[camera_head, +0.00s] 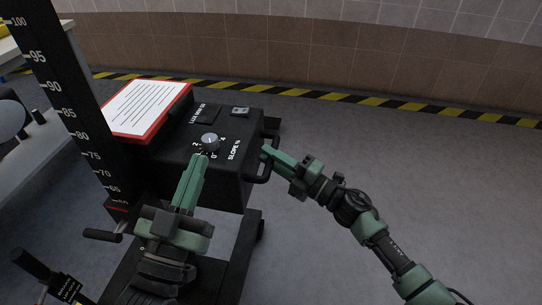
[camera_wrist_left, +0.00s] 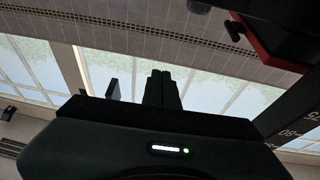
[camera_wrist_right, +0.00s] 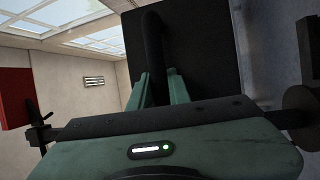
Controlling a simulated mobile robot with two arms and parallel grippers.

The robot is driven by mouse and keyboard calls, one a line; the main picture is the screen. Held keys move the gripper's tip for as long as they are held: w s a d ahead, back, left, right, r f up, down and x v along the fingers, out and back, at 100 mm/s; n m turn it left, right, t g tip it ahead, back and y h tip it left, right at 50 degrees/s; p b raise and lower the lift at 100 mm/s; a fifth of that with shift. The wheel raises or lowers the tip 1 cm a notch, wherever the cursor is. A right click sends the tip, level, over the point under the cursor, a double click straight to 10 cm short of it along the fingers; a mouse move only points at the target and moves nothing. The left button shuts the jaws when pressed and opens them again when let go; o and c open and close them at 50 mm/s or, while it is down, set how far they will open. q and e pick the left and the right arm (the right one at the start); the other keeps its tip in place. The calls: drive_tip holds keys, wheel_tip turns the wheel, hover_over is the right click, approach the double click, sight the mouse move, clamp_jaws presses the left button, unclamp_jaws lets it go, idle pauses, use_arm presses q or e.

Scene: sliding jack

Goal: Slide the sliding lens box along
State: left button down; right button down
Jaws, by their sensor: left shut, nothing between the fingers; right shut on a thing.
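The black lens box (camera_head: 225,170) is mounted beside a tall black column with a number scale (camera_head: 83,120). Its top has a grey knob (camera_head: 209,141) with a slope scale. A black handle (camera_head: 265,173) is on its right side. My right gripper (camera_head: 265,152) is shut on this handle; the right wrist view shows the handle bar (camera_wrist_right: 153,45) between the fingers. My left gripper (camera_head: 203,157) is shut and empty, its tips in front of the knob; I cannot tell if they touch it. Its closed fingers show in the left wrist view (camera_wrist_left: 161,88).
A red clipboard with a white sheet (camera_head: 145,107) lies at the box's back left. A crank handle (camera_head: 103,235) sticks out low on the column. A table (camera_head: 30,45) stands at the left. The floor (camera_head: 430,150) to the right is clear up to the striped wall edge.

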drive_tip(key=shift+f, duration=0.15)
drive_tip(key=c, duration=1.3)
unclamp_jaws()
drive_tip(key=shift+s+d, duration=0.1)
drive_tip(key=shift+d, duration=0.15)
use_arm(q)
drive_tip(key=f+g, duration=0.2)
drive_tip(key=f, duration=0.1)
drive_tip(key=w+f+g+y+p, duration=0.1)
drive_tip(key=f, duration=0.1)
drive_tip(key=shift+a, duration=0.25)
use_arm(e)
drive_tip(key=v, duration=0.7)
drive_tip(key=shift+s+d, duration=0.1)
use_arm(q)
drive_tip(key=shift+f, duration=0.1)
